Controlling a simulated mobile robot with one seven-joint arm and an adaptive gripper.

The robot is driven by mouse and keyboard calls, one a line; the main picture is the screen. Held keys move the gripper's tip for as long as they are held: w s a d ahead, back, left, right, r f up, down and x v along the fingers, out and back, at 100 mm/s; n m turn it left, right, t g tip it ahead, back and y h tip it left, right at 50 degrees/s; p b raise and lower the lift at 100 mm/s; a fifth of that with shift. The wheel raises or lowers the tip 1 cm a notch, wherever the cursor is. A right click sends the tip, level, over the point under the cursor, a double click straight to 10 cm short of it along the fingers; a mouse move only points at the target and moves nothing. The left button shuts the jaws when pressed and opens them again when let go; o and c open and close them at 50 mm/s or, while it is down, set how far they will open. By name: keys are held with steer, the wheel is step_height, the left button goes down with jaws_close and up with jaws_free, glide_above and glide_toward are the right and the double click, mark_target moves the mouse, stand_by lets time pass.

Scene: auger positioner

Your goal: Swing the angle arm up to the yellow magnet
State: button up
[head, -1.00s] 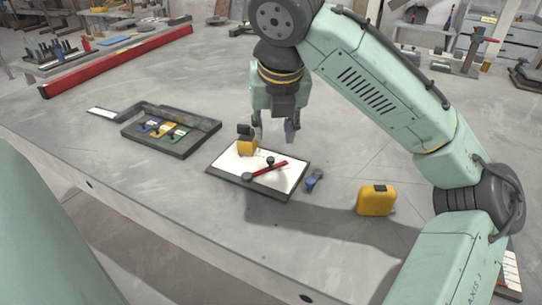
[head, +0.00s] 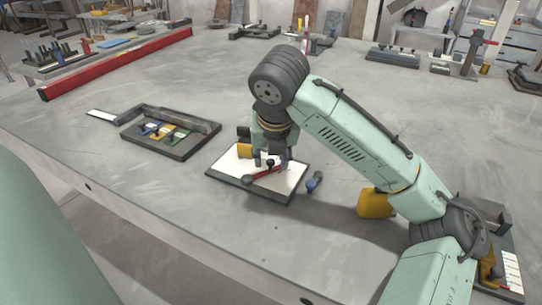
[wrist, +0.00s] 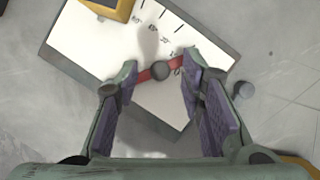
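The red angle arm (head: 262,174) lies across the white face of a dark-framed board (head: 228,168). My gripper (wrist: 160,76) is open and low over the board. In the head view the gripper (head: 271,163) hides part of the arm.
A yellow block (head: 373,204) stands farther right, near my arm. A dark tray (head: 180,150) with coloured pieces is at left. The bench between is clear.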

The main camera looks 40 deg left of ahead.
steer(key=c, duration=0.7)
steer(key=shift+w+a+r+n+p, duration=0.1)
steer(key=shift+a+n+p, duration=0.1)
steer(key=shift+n+p, duration=0.25)
steer(key=shift+a+y, duration=0.1)
steer(key=shift+y, duration=0.2)
steer(key=o, duration=0.7)
steer(key=v, duration=1.2)
steer(key=shift+w, duration=0.15)
